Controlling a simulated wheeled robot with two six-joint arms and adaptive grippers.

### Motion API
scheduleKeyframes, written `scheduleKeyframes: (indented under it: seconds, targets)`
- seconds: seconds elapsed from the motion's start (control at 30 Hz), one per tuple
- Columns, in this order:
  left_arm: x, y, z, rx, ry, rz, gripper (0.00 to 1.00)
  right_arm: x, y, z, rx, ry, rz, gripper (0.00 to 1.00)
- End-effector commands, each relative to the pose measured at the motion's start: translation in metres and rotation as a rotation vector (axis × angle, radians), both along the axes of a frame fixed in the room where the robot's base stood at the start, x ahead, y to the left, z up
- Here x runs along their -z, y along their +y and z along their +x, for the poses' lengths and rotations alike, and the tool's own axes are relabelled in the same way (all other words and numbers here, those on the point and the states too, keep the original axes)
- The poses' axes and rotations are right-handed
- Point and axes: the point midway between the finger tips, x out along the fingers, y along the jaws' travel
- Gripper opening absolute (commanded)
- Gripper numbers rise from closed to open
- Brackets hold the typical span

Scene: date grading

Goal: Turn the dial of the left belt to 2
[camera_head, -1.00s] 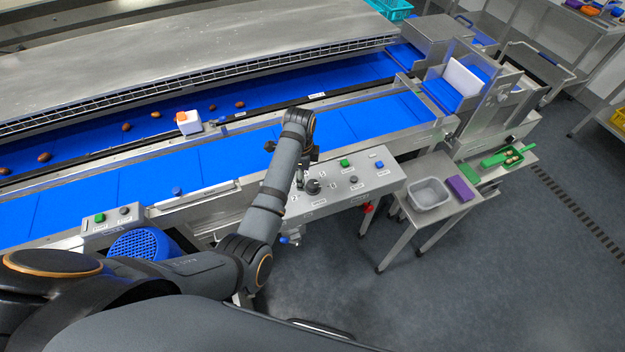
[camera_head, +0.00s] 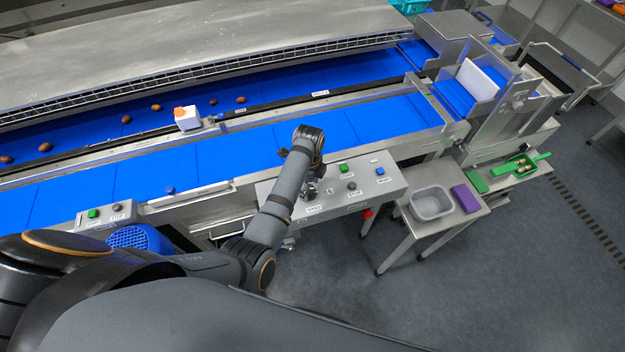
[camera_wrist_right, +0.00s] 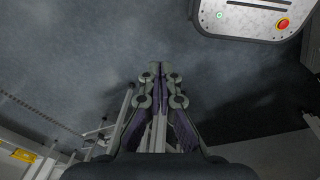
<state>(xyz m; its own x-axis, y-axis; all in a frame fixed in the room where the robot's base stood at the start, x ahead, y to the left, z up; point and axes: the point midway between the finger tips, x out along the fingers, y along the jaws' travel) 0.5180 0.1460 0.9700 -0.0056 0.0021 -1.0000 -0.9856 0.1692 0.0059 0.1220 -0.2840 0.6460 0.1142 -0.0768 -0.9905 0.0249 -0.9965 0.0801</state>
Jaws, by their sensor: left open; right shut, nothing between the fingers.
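The grey control panel (camera_head: 388,185) stands in front of the blue belts, with printed labels and several buttons. My left arm comes in from the left and reaches over the panel's left part. My left gripper (camera_head: 309,190) is open and points down at the panel there, partly hidden by its own wrist. The dial is hidden or too small to make out beneath it, so its setting and any contact cannot be told. My right gripper (camera_wrist_right: 161,73) is shut and empty in the right wrist view, over the grey floor.
A green button (camera_head: 344,169), a dark knob (camera_head: 351,185) and a blue button (camera_head: 377,159) are on the panel. A grey bin (camera_head: 432,204) and a purple block (camera_head: 466,198) sit on a side table to the right. Brown dates lie on the far belt (camera_head: 283,93).

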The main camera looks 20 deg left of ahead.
Motion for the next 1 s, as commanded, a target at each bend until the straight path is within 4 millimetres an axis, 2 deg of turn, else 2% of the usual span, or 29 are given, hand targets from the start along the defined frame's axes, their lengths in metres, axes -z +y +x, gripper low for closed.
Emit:
scheduleKeyframes:
  seconds: [0.13, 0.27, 0.43, 0.67, 1.0]
  targets:
    - [0.002, 0.000, -0.002, 0.001, 0.000, 0.000, 0.60, 0.000, -0.002, -0.003, 0.000, 0.004, -0.002, 0.00]
    - [0.002, 0.000, -0.001, 0.000, 0.000, 0.000, 0.60, 0.001, 0.000, -0.015, 0.001, 0.022, -0.001, 0.00]
    - [0.002, 0.000, -0.001, 0.000, 0.000, 0.000, 0.37, 0.002, 0.006, -0.025, 0.003, 0.036, 0.007, 0.00]
    - [0.002, 0.000, -0.001, 0.000, -0.001, 0.000, 0.05, 0.002, 0.009, -0.014, 0.004, 0.020, 0.012, 0.00]
    - [0.002, 0.001, -0.001, -0.055, 0.000, 0.001, 0.05, 0.001, 0.006, -0.011, 0.003, 0.015, 0.008, 0.00]
